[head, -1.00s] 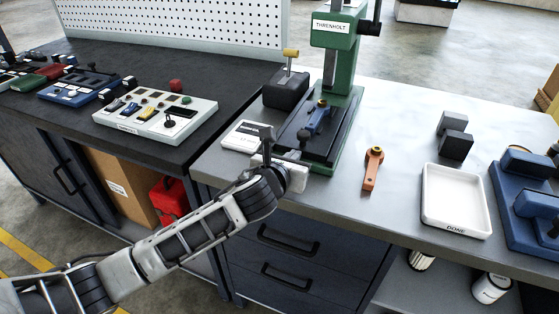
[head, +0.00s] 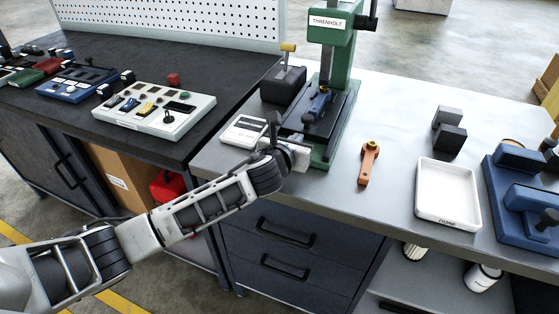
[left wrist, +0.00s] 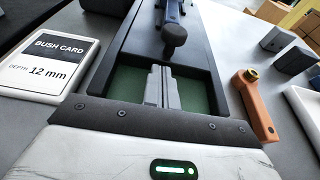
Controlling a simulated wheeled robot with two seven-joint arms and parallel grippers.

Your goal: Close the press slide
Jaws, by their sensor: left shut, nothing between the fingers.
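The green press (head: 337,65) labelled THRENHOLT stands on the light bench. Its slide carries a blue part (head: 320,103) and a dark knob (head: 308,118) on the near side; the slide sits part-way along the black bed, beneath the press head. In the left wrist view the knob (left wrist: 174,36) is just ahead of my left gripper (left wrist: 162,69). The fingers are shut and empty, low over the green base strip. I cannot tell whether the fingertips touch the knob or slide. In the head view the fingers are mostly hidden by my wrist. My right gripper is not in view.
A bush card (left wrist: 45,52) reading 12 mm lies left of the press. An orange handle (head: 368,163) lies to the right, then a white tray (head: 447,194), dark blocks (head: 449,137) and a blue fixture (head: 520,200). A dark block (head: 283,84) stands left of the press.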

